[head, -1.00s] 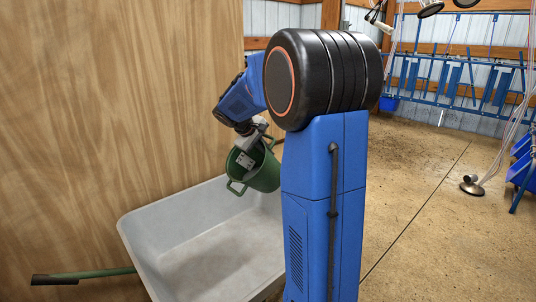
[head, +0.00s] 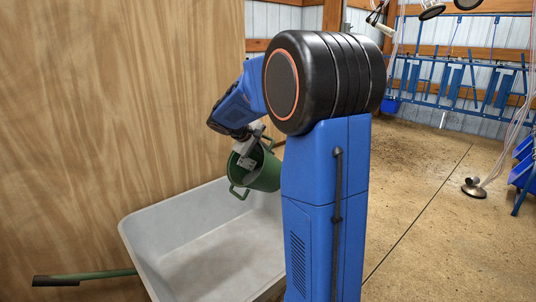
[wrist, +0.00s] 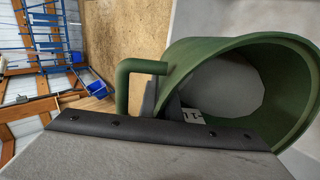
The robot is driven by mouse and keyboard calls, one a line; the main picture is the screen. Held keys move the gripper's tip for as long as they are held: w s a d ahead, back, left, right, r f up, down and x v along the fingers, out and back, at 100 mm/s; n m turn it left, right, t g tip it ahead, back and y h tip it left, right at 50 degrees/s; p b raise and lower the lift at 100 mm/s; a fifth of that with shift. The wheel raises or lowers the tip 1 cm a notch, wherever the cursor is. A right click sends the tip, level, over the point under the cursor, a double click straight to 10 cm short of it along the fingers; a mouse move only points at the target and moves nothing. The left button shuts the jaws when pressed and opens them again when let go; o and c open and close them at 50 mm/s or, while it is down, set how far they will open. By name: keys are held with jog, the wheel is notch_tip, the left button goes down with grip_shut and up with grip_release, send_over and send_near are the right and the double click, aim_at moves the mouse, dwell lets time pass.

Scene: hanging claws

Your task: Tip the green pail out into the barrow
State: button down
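The green pail (head: 266,173) hangs in the air over the barrow (head: 205,262), a pale grey tub. The pail is tilted, with its mouth toward the upper left and a side handle low on its left. My gripper (head: 246,160) is at the pail's rim, with a pale fingertip inside the mouth, and appears shut on its wall. In the wrist view the pail (wrist: 185,58) shows its open mouth and a smooth grey patch inside; I cannot tell whether that is contents or the bottom. The barrow's inside looks bare where it shows; my arm hides its right part.
A plywood wall (head: 110,110) stands close behind and left of the barrow. A green barrow handle (head: 105,273) with a dark grip sticks out left.

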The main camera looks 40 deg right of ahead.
jog(key=shift+a, duration=0.1)
jog(key=shift+a+r+h, duration=0.25)
jog(key=shift+a+h, duration=0.05)
jog(key=shift+h, duration=0.2)
jog(key=shift+a, duration=0.1)
dwell(0.4)
jog(key=shift+a+h, duration=0.35)
jog(key=shift+h, duration=0.25)
jog(key=shift+a, duration=0.15)
jog(key=shift+a+h, duration=0.4)
jog(key=shift+h, duration=0.2)
jog(key=shift+a, duration=0.2)
